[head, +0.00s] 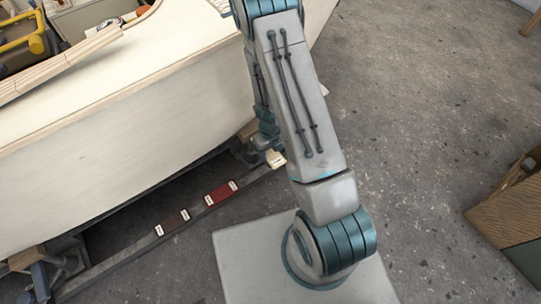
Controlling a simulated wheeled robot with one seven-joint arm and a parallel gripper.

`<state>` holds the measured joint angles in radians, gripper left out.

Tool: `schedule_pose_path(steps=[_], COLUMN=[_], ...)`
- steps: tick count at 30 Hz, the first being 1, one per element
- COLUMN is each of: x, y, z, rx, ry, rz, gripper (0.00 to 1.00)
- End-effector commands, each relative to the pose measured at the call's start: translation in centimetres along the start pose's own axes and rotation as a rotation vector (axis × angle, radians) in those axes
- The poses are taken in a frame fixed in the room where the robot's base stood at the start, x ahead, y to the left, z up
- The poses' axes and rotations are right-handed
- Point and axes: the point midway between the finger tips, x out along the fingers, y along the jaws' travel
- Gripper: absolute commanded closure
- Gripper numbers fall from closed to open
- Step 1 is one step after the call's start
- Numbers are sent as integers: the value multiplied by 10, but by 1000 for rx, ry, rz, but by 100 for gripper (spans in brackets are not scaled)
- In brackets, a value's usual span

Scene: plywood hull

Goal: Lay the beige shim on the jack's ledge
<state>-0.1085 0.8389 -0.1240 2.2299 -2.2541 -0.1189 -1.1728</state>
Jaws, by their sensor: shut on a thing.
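The small beige shim (276,159) shows at the tip of my gripper (268,153), just left of my forearm. My gripper is shut on the shim, over the far end of a long grey beam. My arm hides part of the gripper and what lies behind it. A blue-grey stand (50,276) at the lower left, under the hull, may be a jack; I cannot tell which part is its ledge.
A dark red shim (221,193) and a brown shim (172,223), both with pale labels, lie on the grey beam (130,252). The pale plywood hull (130,130) rises behind it. A wooden object (505,215) stands at the right. Concrete floor (420,130) between is clear.

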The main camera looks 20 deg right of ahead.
Motion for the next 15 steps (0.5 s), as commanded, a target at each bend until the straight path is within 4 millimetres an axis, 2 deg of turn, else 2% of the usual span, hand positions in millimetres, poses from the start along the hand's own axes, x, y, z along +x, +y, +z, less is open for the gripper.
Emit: schedule_pose_path(steps=[4,9,15], x=[13,39,41], y=[0,0,0], z=[0,0,1], rx=[1,2,0], ry=[3,2,0], rz=[1,1,1], gripper=[73,73,73])
